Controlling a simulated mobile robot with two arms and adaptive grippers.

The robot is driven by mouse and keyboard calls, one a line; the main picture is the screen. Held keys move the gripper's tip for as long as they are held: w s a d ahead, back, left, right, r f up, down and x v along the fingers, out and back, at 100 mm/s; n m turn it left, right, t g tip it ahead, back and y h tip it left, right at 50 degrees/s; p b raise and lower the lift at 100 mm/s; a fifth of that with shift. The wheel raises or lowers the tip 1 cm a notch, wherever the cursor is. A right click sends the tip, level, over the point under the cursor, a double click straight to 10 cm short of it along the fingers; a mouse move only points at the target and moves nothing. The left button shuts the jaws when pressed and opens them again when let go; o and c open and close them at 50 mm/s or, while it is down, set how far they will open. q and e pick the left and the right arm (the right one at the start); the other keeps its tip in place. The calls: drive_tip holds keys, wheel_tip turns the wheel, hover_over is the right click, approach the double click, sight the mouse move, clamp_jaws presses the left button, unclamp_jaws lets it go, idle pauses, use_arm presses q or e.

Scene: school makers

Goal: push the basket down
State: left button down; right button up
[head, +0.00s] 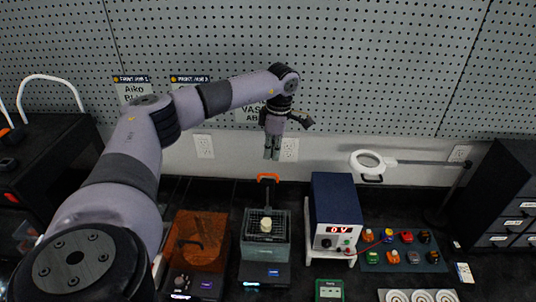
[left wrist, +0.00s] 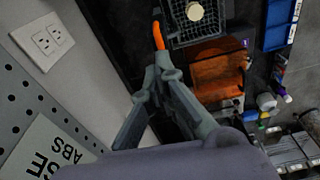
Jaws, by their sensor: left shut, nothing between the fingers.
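The basket (head: 254,217) is a dark wire mesh box in the top of a grey-green tank (head: 265,249), with a small cream part (head: 265,224) inside. Its orange handle (head: 268,178) stands up at the back. My left gripper (head: 271,157) points down above and behind the basket, its fingers together and empty, apart from the handle in the head view. In the left wrist view, the basket (left wrist: 180,30) is at the top, and the orange handle (left wrist: 158,36) shows just beyond my left fingertips (left wrist: 163,62). The right gripper is not in view.
An orange-covered machine (head: 197,240) stands left of the tank. A blue power supply (head: 335,212) stands close on its right, with a magnifier lamp (head: 371,163) beyond. The pegboard wall (head: 400,70) with outlets (head: 204,146) is close behind my gripper.

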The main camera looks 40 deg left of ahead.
sight(270, 174)
use_arm(q)
drive_tip(key=f+b, duration=0.2)
drive_tip(key=f, duration=0.1)
drive_tip(key=shift+s+f, duration=0.2)
drive_tip(key=shift+f, duration=0.1)
drive_tip(key=shift+a+f+b, duration=0.1)
drive_tip(key=shift+f+b, duration=0.85)
drive_tip(key=shift+s, duration=0.1)
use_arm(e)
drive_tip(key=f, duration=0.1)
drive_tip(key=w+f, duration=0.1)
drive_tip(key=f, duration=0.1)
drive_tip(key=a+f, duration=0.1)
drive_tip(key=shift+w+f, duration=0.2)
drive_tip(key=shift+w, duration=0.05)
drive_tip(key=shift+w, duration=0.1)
